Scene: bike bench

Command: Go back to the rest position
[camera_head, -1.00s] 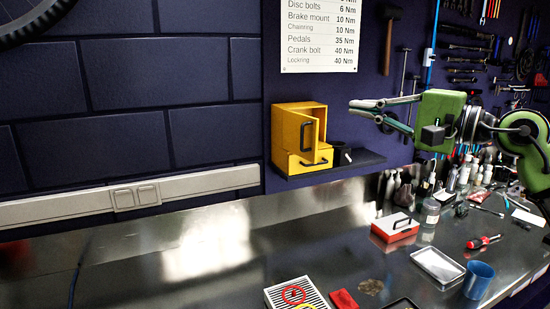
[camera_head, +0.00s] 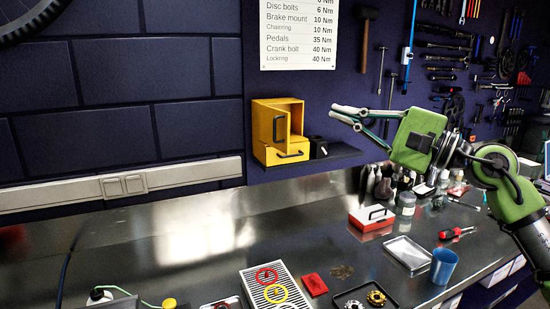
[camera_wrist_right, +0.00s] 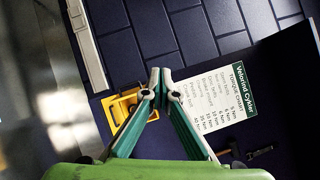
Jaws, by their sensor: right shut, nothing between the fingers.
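My right gripper (camera_head: 337,114) is in the air in front of the dark blue wall, right of the yellow cabinet and above the bench. Its green fingers are shut with nothing between them, pointing left. In the right wrist view the fingertips (camera_wrist_right: 160,77) meet, with the wall behind them. My left gripper is in neither view. The small yellow cabinet (camera_head: 262,118) stands on a dark wall shelf (camera_head: 337,157). Its door with a black handle (camera_head: 279,127) looks swung open, and the drawer (camera_head: 285,156) below appears pulled out.
The metal bench (camera_head: 190,235) carries a red and white case (camera_head: 371,219), a silver tray (camera_head: 407,252), a blue cup (camera_head: 444,267), a red screwdriver (camera_head: 455,233) and a striped box (camera_head: 272,292). Tools hang on the wall at right. The bench's left middle is clear.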

